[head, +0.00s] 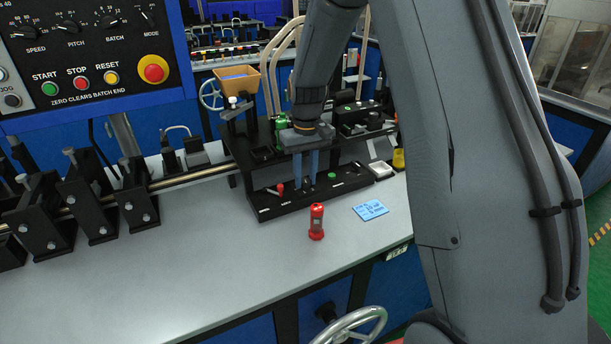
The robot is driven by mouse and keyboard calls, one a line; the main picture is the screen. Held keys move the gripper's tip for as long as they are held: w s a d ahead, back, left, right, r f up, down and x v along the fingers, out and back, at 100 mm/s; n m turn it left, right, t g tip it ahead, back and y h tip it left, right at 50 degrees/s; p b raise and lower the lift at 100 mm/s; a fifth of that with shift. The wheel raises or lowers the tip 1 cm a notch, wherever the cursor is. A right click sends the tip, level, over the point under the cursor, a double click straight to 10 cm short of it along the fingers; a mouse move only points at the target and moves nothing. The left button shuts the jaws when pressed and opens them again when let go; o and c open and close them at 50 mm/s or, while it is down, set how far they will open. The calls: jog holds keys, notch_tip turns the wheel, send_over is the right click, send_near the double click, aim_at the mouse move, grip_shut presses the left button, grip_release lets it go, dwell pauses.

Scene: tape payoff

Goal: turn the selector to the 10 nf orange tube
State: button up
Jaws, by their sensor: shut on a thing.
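My gripper (309,181) points straight down, its two blue fingers at the black base of the bench unit (330,189). It is shut on a small dark part at the panel, which appears to be the selector; the fingers hide most of it, and its pointer and marks are too small to read. A red lever (280,188) is left of the fingers and a green button (331,175) is right of them. A blue note (372,210) lies on the bench with handwriting that seems to include "10 nF". I cannot make out an orange tube.
A red cylinder (317,223) stands on the bench in front of the unit. A white tray (380,170) and a yellow cup (398,159) are at its right. Black clamp blocks (85,209) line a rail at left. The front bench is mostly clear.

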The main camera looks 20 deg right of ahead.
aim_at(305, 179)
jog(key=n, duration=0.4)
jog(key=shift+w+r+n, duration=0.1)
jog(key=shift+n, duration=0.2)
jog(key=n+p, duration=0.1)
jog(key=n, duration=0.9)
jog(key=shift+w+n, duration=0.1)
jog(key=shift+n, duration=0.3)
jog(key=n, duration=0.4)
jog(key=shift+n+p, duration=0.35)
jog(key=shift+n, duration=0.05)
jog(key=o, duration=1)
jog(key=shift+o, duration=0.2)
jog(key=shift+r+b, duration=1)
jog(key=shift+r, duration=2.9)
